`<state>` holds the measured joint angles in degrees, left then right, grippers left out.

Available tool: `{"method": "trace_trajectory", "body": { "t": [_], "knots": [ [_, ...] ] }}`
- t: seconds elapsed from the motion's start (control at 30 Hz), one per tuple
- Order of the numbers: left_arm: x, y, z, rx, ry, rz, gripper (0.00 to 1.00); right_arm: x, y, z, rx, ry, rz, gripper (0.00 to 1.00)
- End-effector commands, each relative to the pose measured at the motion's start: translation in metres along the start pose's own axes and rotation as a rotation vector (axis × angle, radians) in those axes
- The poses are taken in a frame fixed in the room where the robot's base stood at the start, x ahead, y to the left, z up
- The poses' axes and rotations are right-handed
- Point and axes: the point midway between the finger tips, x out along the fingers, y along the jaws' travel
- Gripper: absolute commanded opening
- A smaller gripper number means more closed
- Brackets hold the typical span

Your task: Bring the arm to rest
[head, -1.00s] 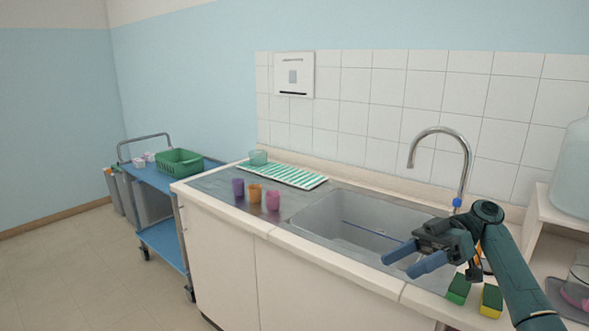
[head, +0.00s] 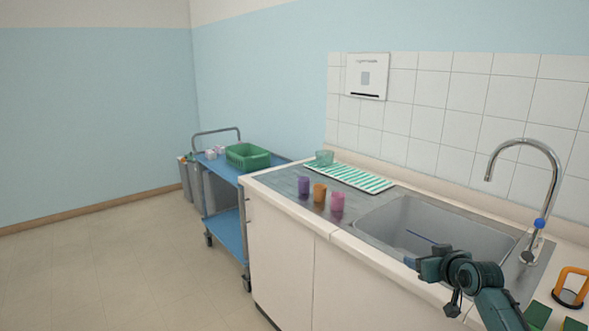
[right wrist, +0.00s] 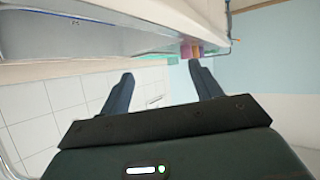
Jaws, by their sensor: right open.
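My right arm comes in at the lower right of the head view. Its gripper (head: 423,258) is over the front edge of the sink counter, and its fingers are partly hidden behind the wrist. In the right wrist view the two fingers of the gripper (right wrist: 161,72) stand wide apart with nothing between them. My left gripper is not in view.
The sink (head: 440,218) lies behind the gripper, with a tall tap (head: 554,185) to its right. Purple (head: 303,186), orange (head: 320,192) and pink (head: 337,201) cups stand left of the sink. A blue trolley (head: 232,230) stands farther left. The floor in front is clear.

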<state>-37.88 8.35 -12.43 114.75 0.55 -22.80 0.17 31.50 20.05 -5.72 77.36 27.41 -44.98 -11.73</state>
Motion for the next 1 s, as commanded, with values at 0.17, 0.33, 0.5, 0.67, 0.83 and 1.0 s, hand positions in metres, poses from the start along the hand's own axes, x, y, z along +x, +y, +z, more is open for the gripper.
{"method": "trace_trajectory", "body": {
  "t": [0.17,0.33,0.5,0.67,0.83,1.0],
  "knots": [
    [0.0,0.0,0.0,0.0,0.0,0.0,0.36,-0.009,0.038,-0.043,-0.104,0.218,0.216,0.64],
    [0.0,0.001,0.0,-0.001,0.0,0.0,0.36,-0.017,0.033,-0.044,-0.191,0.328,0.275,0.64],
    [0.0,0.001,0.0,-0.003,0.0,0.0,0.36,-0.018,-0.01,0.026,-0.19,0.256,0.2,0.64],
    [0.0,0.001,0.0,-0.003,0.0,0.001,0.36,-0.034,-0.061,0.106,-0.175,0.172,0.115,0.64],
    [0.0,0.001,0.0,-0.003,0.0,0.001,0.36,-0.081,-0.128,0.204,-0.128,0.059,0.006,0.64],
    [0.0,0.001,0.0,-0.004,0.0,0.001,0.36,-0.15,-0.189,0.281,-0.053,-0.056,-0.088,0.64]
  ]
}}
